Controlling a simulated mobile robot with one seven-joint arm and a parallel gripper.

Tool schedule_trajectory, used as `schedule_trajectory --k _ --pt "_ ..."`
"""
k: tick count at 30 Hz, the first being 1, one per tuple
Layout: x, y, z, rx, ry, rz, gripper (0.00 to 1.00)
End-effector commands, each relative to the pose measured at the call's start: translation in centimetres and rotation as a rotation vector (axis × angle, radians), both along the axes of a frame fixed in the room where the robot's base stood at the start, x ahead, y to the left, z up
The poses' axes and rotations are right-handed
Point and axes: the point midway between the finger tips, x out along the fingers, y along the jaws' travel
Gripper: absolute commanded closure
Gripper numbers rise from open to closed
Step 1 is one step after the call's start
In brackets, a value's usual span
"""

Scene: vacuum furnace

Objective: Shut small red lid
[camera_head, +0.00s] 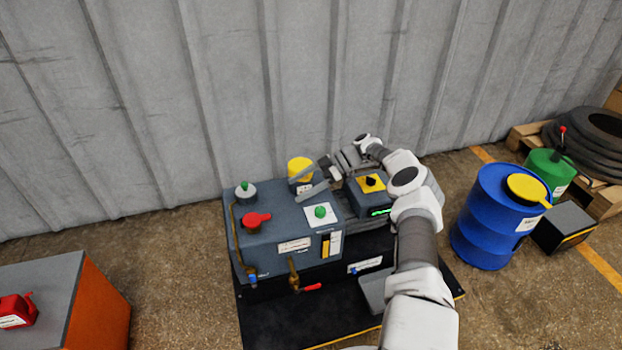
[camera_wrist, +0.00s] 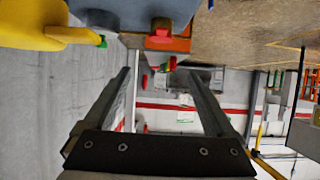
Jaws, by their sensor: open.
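A small red lid (camera_head: 256,220) with a short tab sits on the left part of the grey-blue furnace top (camera_head: 285,222) in the head view. How far it is shut is too small to tell. A red part (camera_wrist: 160,35) at the top of the wrist view appears to be the same lid, but I cannot be sure. My gripper (camera_head: 312,181) is above the back right of the furnace top, its fingers pointing left, close to the yellow cylinder. In the wrist view my gripper (camera_wrist: 158,72) has its fingers apart with nothing held between them. It is apart from the red lid.
A yellow cylinder (camera_head: 299,165) stands behind the furnace. A green button (camera_head: 320,212) on a white plate and a green-topped grey fitting (camera_head: 245,188) flank the lid. A yellow part (camera_wrist: 35,28) is near my fingers. A blue drum (camera_head: 487,225) stands right; the corrugated wall is behind.

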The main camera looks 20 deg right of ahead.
Motion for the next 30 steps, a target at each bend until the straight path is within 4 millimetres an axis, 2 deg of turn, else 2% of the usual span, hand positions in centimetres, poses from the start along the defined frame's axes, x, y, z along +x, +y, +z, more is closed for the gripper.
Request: schedule_trajectory --k 3,10,26,30 --pt "-0.1 -1.8 0.8 -0.001 0.0 -0.001 0.1" --pt "-0.2 -3.3 1.7 0.0 0.0 0.0 0.1" --pt "-0.2 -3.4 1.9 -0.001 0.001 0.002 0.1" --pt "0.2 -2.4 3.4 -0.032 0.019 0.019 0.1"
